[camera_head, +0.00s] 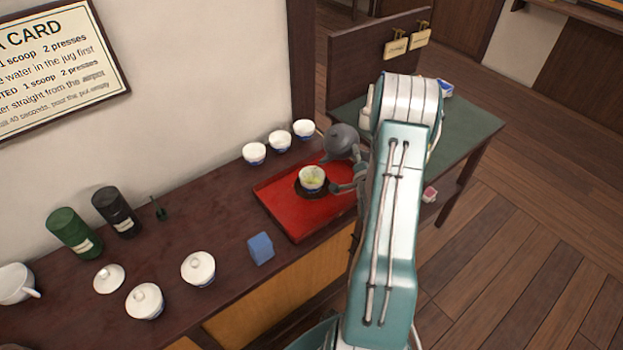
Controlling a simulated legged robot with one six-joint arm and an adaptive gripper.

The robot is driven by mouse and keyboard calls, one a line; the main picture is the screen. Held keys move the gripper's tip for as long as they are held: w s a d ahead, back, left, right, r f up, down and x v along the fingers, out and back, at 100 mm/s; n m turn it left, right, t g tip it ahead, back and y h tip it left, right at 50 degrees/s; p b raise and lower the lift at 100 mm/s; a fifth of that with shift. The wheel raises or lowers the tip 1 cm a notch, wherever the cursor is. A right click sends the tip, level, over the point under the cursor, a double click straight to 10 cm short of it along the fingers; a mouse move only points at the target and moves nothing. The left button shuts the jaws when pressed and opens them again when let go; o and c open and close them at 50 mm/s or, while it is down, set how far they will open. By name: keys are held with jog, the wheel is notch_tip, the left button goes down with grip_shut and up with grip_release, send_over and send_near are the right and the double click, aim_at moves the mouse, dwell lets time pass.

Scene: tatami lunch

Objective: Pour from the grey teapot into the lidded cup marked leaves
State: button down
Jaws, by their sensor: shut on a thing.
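The grey teapot (342,142) is above the back right of the red tray, tilted. My gripper (345,182), partly hidden behind my arm, is shut on it. An open white cup (312,186) with yellow-green contents stands on a dark saucer (299,190) on the tray, just below and left of the teapot. No stream of tea is visible. Two white cups with lids on, one (145,302) and another (198,269), stand at the front left. A loose white lid (109,278) lies near them. I cannot make out a leaves mark on any cup.
The red tray (285,215) lies on the dark counter (165,235). Several white cups (279,141) line the wall behind it. A green table (465,135) is right.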

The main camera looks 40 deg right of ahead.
jog(key=shift+d+r, duration=0.1)
jog(key=shift+r, duration=0.4)
dwell(0.5)
jog(key=shift+r+n+t+p, duration=0.25)
jog(key=shift+n+t+p, duration=0.2)
jog(key=shift+p, duration=0.2)
dwell(0.9)
